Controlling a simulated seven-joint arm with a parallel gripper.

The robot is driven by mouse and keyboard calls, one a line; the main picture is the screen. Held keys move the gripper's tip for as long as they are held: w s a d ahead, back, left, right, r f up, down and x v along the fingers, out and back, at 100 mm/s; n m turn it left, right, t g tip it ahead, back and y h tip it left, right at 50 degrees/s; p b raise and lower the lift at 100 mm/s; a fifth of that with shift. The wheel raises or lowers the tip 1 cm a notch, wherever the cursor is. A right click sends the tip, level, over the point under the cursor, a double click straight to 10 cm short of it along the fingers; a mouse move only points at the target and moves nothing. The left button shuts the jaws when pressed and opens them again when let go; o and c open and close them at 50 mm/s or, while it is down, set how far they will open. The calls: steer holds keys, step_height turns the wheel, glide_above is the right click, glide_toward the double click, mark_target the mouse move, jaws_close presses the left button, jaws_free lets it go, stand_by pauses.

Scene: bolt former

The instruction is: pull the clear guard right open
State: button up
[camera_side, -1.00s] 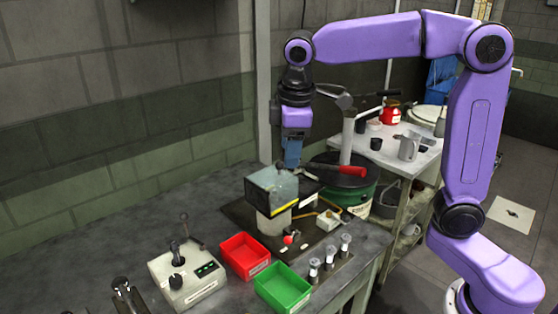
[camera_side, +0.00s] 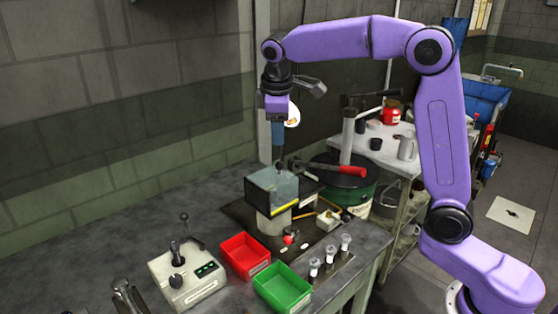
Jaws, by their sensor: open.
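The clear guard (camera_side: 270,186) is a see-through box with a yellow strip along its lower front edge. It sits over the grey bolt former (camera_side: 273,222) on a dark base plate, and it looks down over the machine. My gripper (camera_side: 279,164) points down just above and behind the guard's top edge, close to a small dark knob there. I cannot tell whether the fingers touch the knob. The jaws are open and hold nothing that I can see.
A red bin (camera_side: 244,256) and a green bin (camera_side: 281,288) stand in front. A control box (camera_side: 188,276) with levers is at left. Several small posts (camera_side: 330,254) stand at right. A red-handled tool (camera_side: 338,170) lies behind, over a dark green bucket (camera_side: 345,196).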

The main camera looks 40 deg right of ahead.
mark_target(280, 164)
steer(key=x, duration=1.1)
steer(key=shift+f, duration=0.3)
steer(key=shift+c, duration=0.3)
jaws_close()
steer(key=shift+d, duration=0.15)
